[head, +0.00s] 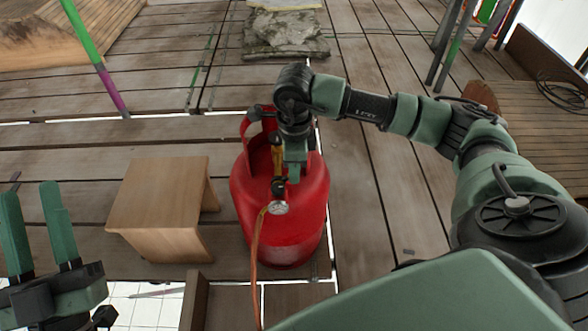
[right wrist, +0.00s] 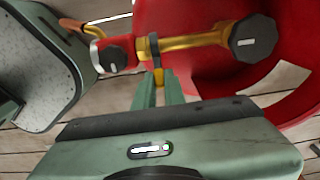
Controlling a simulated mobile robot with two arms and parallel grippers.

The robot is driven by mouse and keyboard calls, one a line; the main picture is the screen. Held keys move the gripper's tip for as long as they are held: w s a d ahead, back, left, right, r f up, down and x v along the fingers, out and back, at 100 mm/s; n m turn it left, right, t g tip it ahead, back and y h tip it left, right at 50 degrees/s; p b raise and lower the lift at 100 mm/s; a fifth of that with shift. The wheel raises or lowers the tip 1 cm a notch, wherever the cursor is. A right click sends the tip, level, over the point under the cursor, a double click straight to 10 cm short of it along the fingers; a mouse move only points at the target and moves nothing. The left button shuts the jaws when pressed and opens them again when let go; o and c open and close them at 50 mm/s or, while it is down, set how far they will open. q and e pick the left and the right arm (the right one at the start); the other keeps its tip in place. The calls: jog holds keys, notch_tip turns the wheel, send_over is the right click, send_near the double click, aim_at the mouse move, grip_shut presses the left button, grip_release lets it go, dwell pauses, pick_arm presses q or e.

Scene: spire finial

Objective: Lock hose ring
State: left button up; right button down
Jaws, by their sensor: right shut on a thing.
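A red gas cylinder (head: 300,225) stands upright on the planks, with a brass valve (head: 277,155) on top. In the right wrist view the valve (right wrist: 195,42) has a dark knob at one end. At its other end sits a dark hose ring (right wrist: 154,48) with a small yellow tab (right wrist: 158,76), beside a red regulator (right wrist: 128,53). My right gripper (head: 293,180) is over the cylinder, its fingers (right wrist: 158,92) closed at the tab; the exact contact is partly hidden. My left gripper (head: 32,200) is open and empty at lower left.
A wooden stool (head: 155,195) stands left of the cylinder, between it and my left gripper. A green and purple pole (head: 98,65) rises at upper left. A grey folded pile (head: 285,35) lies at the back. Planks right of the cylinder are clear.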

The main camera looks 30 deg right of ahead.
pick_arm(q)
jog(key=shift+s+r, duration=0.2)
jog(key=shift+r, duration=0.1)
dwell(0.4)
dwell(0.8)
pick_arm(e)
jog(key=c, duration=1.5)
grip_release()
pick_arm(q)
jog(key=shift+f, duration=0.15)
